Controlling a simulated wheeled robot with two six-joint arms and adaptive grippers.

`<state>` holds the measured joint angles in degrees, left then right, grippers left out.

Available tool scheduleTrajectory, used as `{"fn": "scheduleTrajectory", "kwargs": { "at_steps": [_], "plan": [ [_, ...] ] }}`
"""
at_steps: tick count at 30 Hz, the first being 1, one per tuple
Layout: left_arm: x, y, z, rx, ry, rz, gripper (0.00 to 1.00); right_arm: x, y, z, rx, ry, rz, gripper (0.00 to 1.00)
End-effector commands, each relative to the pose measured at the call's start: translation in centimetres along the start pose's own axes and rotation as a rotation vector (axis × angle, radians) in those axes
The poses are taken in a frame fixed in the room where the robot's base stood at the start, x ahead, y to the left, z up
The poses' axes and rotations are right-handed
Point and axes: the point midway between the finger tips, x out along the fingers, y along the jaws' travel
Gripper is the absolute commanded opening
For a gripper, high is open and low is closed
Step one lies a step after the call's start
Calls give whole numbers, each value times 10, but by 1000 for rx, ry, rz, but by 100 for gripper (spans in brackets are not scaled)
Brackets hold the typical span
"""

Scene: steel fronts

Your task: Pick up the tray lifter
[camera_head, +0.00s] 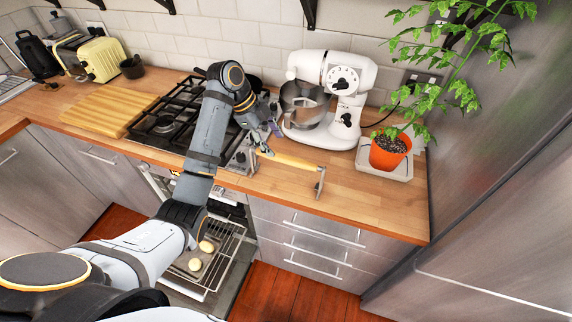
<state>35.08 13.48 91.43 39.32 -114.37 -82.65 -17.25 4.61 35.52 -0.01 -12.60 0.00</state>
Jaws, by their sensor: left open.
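The tray lifter (293,161) lies on the wooden counter (275,192) in front of the stand mixer. It has a pale yellow handle and a metal end (320,182) pointing right, near the counter's front edge. My left gripper (264,148) is open at the left end of the yellow handle, over the counter. The wrist and arm hide part of the fingers, and I cannot tell whether they touch the handle. My right gripper is not in view.
A white stand mixer (348,78) with a steel bowl stands behind the lifter. A gas hob (170,118) is left of the gripper. Below, the oven is open with a rack (232,250) pulled out holding pale round pieces. A potted plant (390,150) stands right.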

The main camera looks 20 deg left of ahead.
Motion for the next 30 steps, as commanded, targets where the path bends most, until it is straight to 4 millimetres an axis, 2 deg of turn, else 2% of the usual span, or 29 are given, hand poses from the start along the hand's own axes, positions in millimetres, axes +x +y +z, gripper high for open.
{"fn": "scheduleTrajectory", "kwargs": {
  "at_steps": [4,11,15,19,27,30],
  "plan": [
    [21,0,-1,-2,2,3,54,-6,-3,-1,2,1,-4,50],
    [31,0,-1,-3,1,3,54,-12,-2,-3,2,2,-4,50],
    [53,0,-4,-5,2,6,54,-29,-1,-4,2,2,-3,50],
    [73,0,-2,-4,0,2,54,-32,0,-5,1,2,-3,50],
    [80,0,-1,-2,-1,0,54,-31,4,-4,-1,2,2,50],
    [80,0,-1,-2,-1,0,41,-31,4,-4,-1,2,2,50]
  ]
}}
